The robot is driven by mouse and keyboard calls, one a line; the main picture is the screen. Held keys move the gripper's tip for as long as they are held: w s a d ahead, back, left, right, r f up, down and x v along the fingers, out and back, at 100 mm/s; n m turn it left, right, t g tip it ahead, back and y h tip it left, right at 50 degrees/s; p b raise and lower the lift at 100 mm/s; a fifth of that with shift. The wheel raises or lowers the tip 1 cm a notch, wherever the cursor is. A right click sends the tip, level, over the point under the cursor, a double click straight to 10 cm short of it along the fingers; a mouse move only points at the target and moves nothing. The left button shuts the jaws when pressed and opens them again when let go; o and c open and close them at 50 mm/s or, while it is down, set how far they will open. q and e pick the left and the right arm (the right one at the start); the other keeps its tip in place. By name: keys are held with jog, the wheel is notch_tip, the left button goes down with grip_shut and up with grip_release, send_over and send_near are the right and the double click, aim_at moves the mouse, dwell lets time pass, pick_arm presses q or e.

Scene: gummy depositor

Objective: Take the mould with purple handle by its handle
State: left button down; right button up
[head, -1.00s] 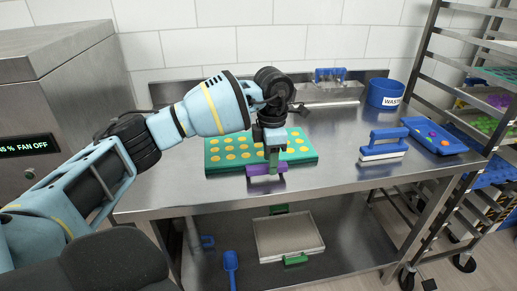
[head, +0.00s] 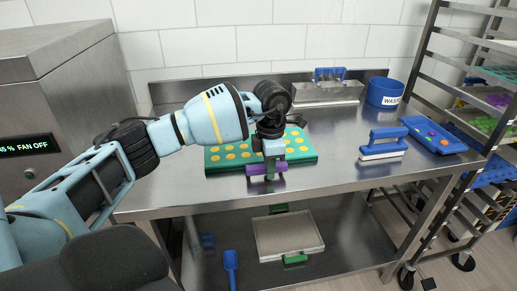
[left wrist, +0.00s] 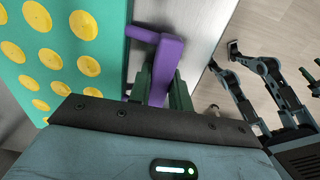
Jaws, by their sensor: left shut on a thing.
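The mould (head: 300,152) is a teal slab with rows of yellow round cavities, lying flat on the steel table. Its purple handle (head: 281,168) sticks out at the front edge. My left gripper (head: 268,171) has come down over this handle and is shut on it. In the left wrist view, the purple handle (left wrist: 165,62) lies between the two green fingers (left wrist: 160,85), and the teal mould (left wrist: 98,45) shows at the left. The gripper and wrist hide part of the mould in the head view.
A blue-handled scraper (head: 386,147) and a blue tray (head: 433,136) with coloured pieces stand to the right. A blue waste bin (head: 384,94) is at the back. A rack (head: 420,60) is at the far right. The table's front is clear.

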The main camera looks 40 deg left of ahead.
pick_arm(q)
jog(key=shift+r, duration=0.1)
jog(key=shift+w+r, duration=0.1)
jog(key=shift+r, duration=0.3)
jog(key=r, duration=0.2)
jog(key=shift+s+a+r, duration=0.2)
jog(key=shift+s+r, duration=0.1)
jog(key=shift+s, duration=0.05)
jog(key=s+a, duration=0.2)
jog(key=s, duration=0.2)
jog(key=s+a+b, duration=0.1)
jog(key=s+a, duration=0.1)
jog(key=s, duration=0.2)
jog(key=s+a+r, duration=0.1)
jog(key=s+a, duration=0.1)
jog(key=s, duration=0.2)
jog(key=shift+s+a+r, duration=0.1)
jog(key=shift+s, duration=0.1)
jog(key=shift+s+a+r+b, duration=0.15)
jog(key=shift+s+a+b, duration=0.15)
jog(key=shift+s, duration=0.35)
